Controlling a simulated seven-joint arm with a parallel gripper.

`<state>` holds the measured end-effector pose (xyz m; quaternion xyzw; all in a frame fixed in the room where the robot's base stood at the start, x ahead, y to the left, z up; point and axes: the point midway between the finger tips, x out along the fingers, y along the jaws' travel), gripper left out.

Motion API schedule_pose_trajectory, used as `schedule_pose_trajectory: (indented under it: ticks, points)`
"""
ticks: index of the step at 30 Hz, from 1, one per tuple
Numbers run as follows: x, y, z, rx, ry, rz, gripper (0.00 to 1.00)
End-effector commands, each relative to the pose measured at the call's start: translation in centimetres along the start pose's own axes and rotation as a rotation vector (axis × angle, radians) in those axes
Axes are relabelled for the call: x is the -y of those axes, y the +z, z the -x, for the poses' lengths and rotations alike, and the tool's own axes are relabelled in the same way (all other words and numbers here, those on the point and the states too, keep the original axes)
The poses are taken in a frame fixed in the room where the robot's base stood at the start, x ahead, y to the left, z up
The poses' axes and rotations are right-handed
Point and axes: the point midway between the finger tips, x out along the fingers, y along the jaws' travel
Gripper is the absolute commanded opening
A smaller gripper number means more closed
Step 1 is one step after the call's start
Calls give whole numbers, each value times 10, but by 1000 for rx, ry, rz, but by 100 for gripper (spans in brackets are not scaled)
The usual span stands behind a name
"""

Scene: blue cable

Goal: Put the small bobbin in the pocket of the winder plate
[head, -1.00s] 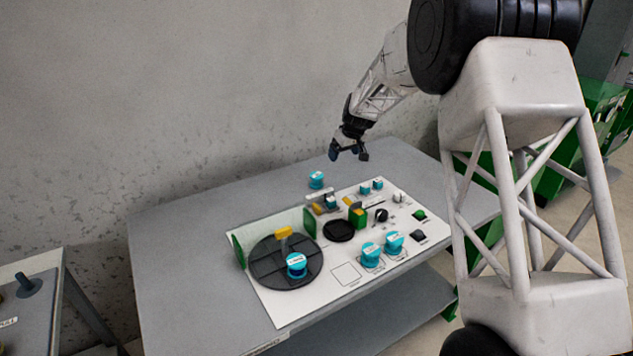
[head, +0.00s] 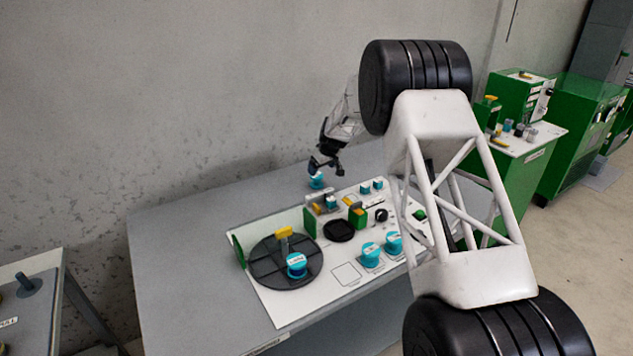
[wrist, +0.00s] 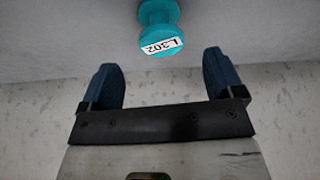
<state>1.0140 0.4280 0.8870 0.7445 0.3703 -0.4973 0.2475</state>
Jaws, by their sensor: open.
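A teal bobbin (head: 316,181) with a white label stands alone on the grey table behind the white winder plate (head: 270,304). It also shows in the wrist view (wrist: 158,28), where its label reads L302. My gripper (head: 325,165) is open and empty just above and beside this bobbin. In the wrist view my two blue fingers (wrist: 159,72) are spread apart, with the bobbin beyond their tips and roughly centred between them. A black round recess or disc (head: 338,231) is in the middle of the plate; I cannot tell its depth.
A large dark disc (head: 266,266) on the plate bears another teal bobbin (head: 296,265). Two more teal bobbins (head: 371,255) (head: 393,243) stand at the front right. Green brackets and yellow parts rise from the plate. The table's left side (head: 180,270) is clear.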

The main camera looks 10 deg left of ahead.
Motion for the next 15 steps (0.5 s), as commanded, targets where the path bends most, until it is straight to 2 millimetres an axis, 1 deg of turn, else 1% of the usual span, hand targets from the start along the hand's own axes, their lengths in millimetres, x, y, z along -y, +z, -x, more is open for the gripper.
schedule_pose_trajectory:
  ticks: [5, 12, 15]
  points:
    - [0, 0, -6, 1, 0, 0, 87]
    - [0, 0, -23, 0, 0, 0, 87]
    - [0, 0, -26, 0, 0, 0, 87]
